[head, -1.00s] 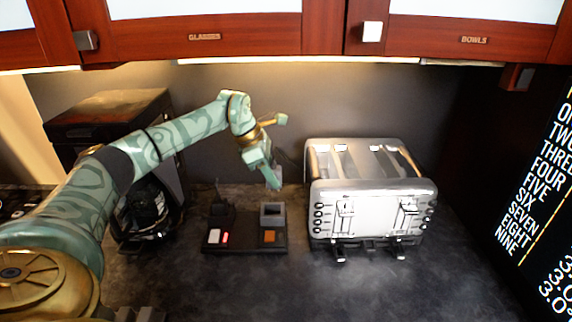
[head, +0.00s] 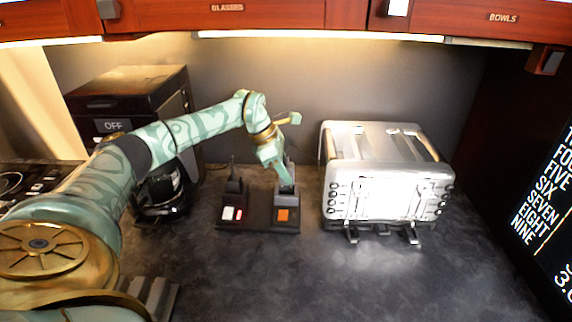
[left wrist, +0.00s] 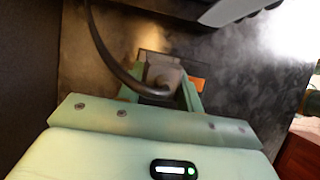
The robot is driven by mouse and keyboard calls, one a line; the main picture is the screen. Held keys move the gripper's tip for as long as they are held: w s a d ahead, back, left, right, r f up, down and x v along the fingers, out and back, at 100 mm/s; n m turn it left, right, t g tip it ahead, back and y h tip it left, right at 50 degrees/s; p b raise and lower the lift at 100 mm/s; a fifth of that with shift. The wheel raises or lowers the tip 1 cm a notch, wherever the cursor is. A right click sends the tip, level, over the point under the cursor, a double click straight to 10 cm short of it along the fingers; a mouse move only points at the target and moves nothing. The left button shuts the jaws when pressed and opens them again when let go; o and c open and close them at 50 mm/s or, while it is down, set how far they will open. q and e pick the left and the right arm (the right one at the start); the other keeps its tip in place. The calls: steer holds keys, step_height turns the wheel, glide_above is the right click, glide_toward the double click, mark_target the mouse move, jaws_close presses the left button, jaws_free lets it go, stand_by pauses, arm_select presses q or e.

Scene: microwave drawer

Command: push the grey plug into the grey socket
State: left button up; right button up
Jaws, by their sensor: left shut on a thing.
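My left gripper (head: 286,183) is shut on the grey plug (left wrist: 163,72), which sits between the green fingers in the left wrist view with its dark cable curving over it. In the head view the fingers reach down to the right side of a dark base unit (head: 257,222). The grey socket there, behind an orange square (head: 283,215), is mostly hidden by the gripper and plug. The plug is at the socket, but I cannot tell how deep it sits. My right gripper is not in view.
A silver toaster (head: 385,190) stands close to the right of the base unit. A dark coffee machine (head: 160,190) stands to the left. Cabinets (head: 250,15) hang above. The counter in front (head: 300,275) is clear.

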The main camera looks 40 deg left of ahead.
arm_select(q)
steer(key=shift+f, duration=0.25)
steer(key=shift+p, duration=0.7)
stand_by(1.5)
steer(key=shift+f+b, duration=0.85)
steer(key=shift+f, duration=0.85)
steer(key=o, duration=1.1)
steer(key=shift+c, duration=0.2)
steer(key=p+v, duration=1.2)
steer(key=v, duration=0.4)
steer(key=shift+r, duration=0.15)
steer(key=shift+s, duration=0.1)
